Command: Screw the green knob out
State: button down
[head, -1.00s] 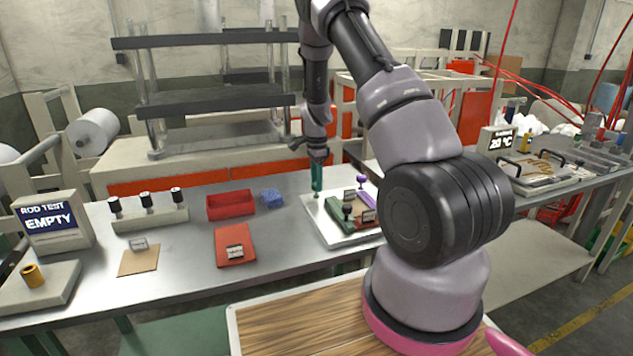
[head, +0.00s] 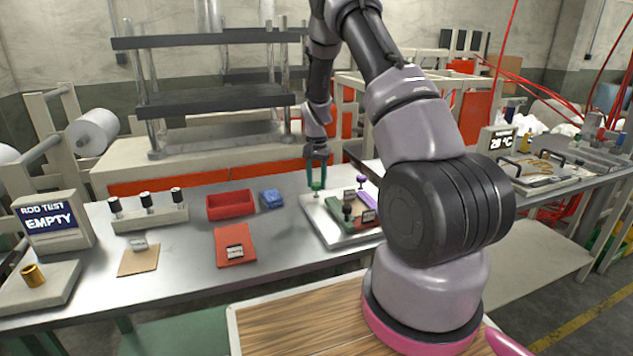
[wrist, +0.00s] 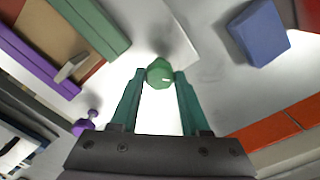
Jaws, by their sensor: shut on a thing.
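The green knob (wrist: 160,73) is between the fingertips of my gripper (wrist: 160,84) in the wrist view, with a finger on each side. In the head view the small green knob (head: 317,186) shows at the fingertips of my gripper (head: 317,183), over the back left corner of the white tray (head: 318,229). My gripper points down and is shut on the knob. I cannot tell how far the knob stands in its seat, as the knob itself hides what is under it.
A green block (wrist: 92,24), a purple block (wrist: 38,58) and a purple knob (wrist: 84,126) are close by on the tray. A blue block (head: 271,198) and a red bin (head: 231,205) stand left of it. A red plate (head: 235,248) lies nearer the front.

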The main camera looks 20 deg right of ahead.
aim_at(316, 184)
jog(key=n, duration=0.4)
jog(key=shift+n, duration=2.2)
jog(key=shift+c, duration=1.9)
grip_release()
jog(key=shift+r, duration=0.1)
notch_tip(316, 184, up, 11)
jog(key=shift+f, duration=0.2)
